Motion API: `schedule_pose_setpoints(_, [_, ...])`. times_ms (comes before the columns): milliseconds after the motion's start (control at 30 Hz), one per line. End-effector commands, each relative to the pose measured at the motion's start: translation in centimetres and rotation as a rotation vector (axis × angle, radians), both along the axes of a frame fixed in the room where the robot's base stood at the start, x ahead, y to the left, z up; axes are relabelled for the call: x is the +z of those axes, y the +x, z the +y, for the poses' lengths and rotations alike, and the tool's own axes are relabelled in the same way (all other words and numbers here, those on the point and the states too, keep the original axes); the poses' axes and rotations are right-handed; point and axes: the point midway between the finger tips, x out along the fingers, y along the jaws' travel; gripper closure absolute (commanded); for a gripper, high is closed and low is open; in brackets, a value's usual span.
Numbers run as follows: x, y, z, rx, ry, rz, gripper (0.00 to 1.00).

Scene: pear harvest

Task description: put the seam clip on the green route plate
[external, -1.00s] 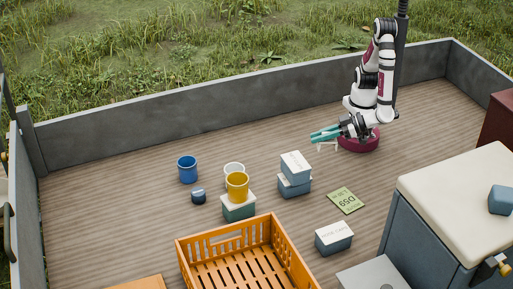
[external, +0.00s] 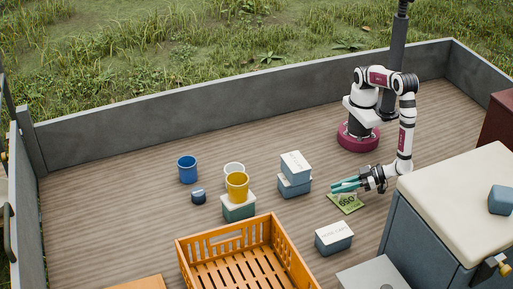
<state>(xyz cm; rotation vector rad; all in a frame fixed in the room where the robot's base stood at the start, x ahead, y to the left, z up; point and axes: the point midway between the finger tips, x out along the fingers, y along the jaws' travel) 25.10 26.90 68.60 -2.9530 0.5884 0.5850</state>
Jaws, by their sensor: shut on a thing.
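The green route plate (external: 349,207) lies flat on the wooden deck, right of the blue boxes, with dark printing on it. My gripper (external: 334,187) has teal fingers and reaches left from the arm, over the plate's far edge, covering part of it. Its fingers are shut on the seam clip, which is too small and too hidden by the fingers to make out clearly. I cannot tell whether the clip touches the plate.
Stacked blue boxes with white lids (external: 294,175) stand left of the plate. Another lidded box (external: 333,238) stands in front of it. An orange crate (external: 227,233) is at front left, and a large cabinet (external: 445,190) at right. Deck behind the plate is clear.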

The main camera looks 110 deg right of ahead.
Motion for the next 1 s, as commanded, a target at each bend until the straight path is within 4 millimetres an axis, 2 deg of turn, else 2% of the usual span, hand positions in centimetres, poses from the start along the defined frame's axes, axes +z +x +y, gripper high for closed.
schedule_pose_setpoints(67, [-0.8,0.0,0.0,0.000,-0.001,0.000,1.00])
schedule_pose_setpoints(400, [-1.2,0.0,0.0,0.000,0.000,0.000,1.00])
schedule_pose_setpoints(433, [-1.2,0.0,0.0,0.000,0.001,0.001,0.79])
schedule_pose_setpoints(567, [-1.2,0.0,0.0,0.001,0.002,0.000,0.55])
schedule_pose_setpoints(600, [-1.2,0.0,0.0,0.001,0.002,0.000,0.52])
schedule_pose_setpoints(900, [-0.7,0.0,0.0,0.000,0.002,0.000,0.52])
schedule_pose_setpoints(1000, [0.0,-1.7,0.8,0.005,0.003,0.000,0.52])
